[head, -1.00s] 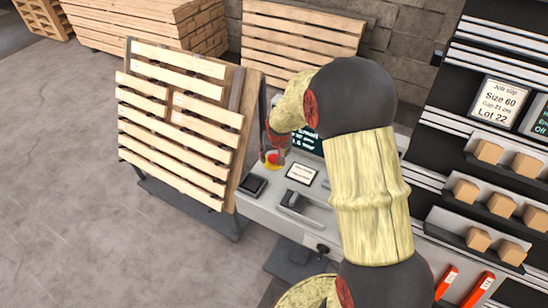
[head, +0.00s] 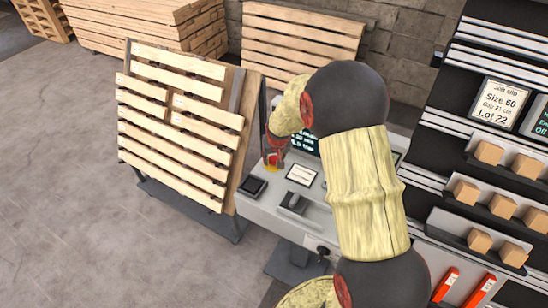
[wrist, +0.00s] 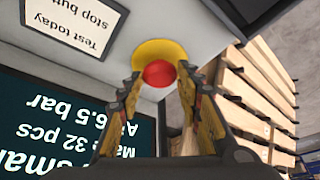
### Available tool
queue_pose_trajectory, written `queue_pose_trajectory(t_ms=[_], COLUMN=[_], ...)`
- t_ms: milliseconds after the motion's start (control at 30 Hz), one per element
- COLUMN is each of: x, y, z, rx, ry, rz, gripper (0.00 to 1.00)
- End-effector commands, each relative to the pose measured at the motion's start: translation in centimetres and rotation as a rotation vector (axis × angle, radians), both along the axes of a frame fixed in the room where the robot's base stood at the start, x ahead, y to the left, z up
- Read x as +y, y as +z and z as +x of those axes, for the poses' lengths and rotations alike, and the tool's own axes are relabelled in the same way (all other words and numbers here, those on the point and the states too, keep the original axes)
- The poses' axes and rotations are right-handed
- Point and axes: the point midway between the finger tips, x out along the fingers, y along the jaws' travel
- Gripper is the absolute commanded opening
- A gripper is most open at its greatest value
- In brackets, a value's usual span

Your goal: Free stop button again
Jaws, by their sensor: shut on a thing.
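The stop button (wrist: 158,73) is a red round head on a yellow round base (wrist: 160,50), set on the pale grey console. In the wrist view my gripper (wrist: 160,77) has one finger on each side of the red head, closed on it. In the head view the gripper (head: 273,157) is low at the console's left end, beside the leaning pallet, and largely covers the button. A card (wrist: 75,22) with "Test today" and "stop butt..." lies near it, partly cut off by the frame.
A slatted pallet (head: 172,130) leans on a stand left of the console (head: 258,210). A dark screen (wrist: 50,125) stands close to the gripper. A dark square tray (head: 252,187) and small card (head: 301,175) lie on the console. Shelves with wooden blocks (head: 466,192) are at right.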

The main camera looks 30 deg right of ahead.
Motion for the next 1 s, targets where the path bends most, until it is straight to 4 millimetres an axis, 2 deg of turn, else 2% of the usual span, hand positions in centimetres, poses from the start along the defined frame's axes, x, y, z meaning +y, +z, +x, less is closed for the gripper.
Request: queue_pose_trajectory(t_ms=[433,667,867,1000], x=[0.0,0.0,0.0,0.0], y=[0.0,0.0,1.4,1.4], z=[0.0,0.0,0.0,0.1], rx=[0.000,0.000,-0.001,-0.002], ry=[0.000,0.000,0.000,0.000], rz=[0.000,0.000,0.000,-0.001], gripper=[0.00,0.00,0.00,0.00])
